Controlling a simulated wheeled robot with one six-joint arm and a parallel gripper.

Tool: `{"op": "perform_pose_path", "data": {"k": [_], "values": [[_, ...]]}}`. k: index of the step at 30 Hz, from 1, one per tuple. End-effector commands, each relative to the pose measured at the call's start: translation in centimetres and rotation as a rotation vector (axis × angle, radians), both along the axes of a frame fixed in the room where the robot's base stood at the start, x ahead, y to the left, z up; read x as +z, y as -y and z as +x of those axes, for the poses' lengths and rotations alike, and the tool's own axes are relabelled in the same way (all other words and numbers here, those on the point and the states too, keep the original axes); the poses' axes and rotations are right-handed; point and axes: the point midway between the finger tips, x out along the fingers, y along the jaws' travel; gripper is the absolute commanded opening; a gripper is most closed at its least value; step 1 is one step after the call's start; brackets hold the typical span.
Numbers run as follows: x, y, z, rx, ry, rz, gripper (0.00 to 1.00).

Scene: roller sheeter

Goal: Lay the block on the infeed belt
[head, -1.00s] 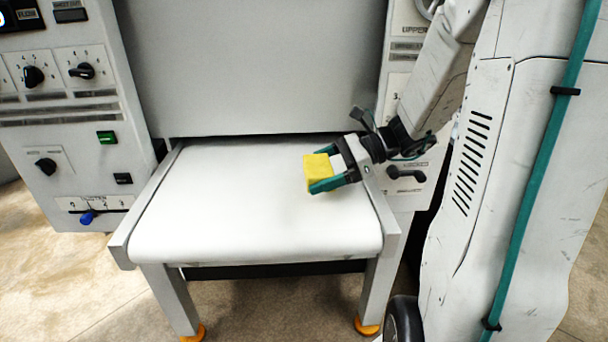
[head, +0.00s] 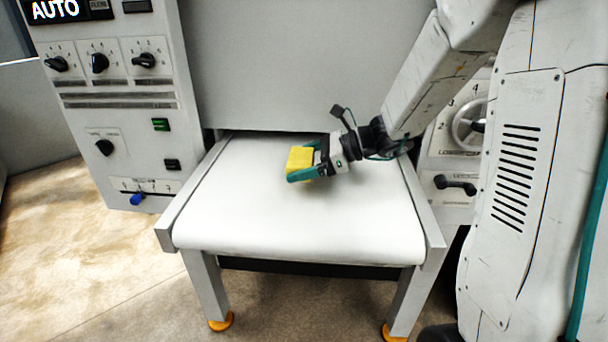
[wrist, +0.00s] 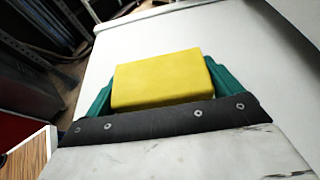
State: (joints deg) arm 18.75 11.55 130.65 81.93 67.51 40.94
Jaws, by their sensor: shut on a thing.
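The yellow block (head: 299,160) is held between the green fingers of my gripper (head: 303,172), over the white infeed belt (head: 290,222). In the wrist view the block (wrist: 160,78) sits between the two green fingers, with the pale belt surface (wrist: 210,35) beyond it. My gripper reaches in from the right, toward the rear half of the belt. I cannot tell whether the block touches the belt or is a little above it.
The grey machine housing (head: 300,65) rises behind the belt. Raised side rails (head: 192,195) edge the belt. The front of the belt is clear.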

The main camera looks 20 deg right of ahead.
Motion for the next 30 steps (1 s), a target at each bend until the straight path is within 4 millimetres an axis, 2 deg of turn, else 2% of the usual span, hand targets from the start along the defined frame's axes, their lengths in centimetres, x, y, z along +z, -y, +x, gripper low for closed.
{"op": "perform_pose_path", "data": {"k": [3,6,17,18,27,30], "values": [[-2.1,0.1,-0.1,0.000,-0.006,0.002,0.61],[-3.3,0.1,0.0,-0.002,-0.003,0.002,0.61],[-3.8,0.2,-0.1,0.000,-0.001,0.000,0.61],[-3.7,0.2,-0.1,0.000,-0.001,0.000,1.00],[-3.4,0.3,-0.1,-0.002,0.001,0.000,1.00],[-3.0,1.3,-0.5,-0.004,0.001,-0.002,1.00]]}}
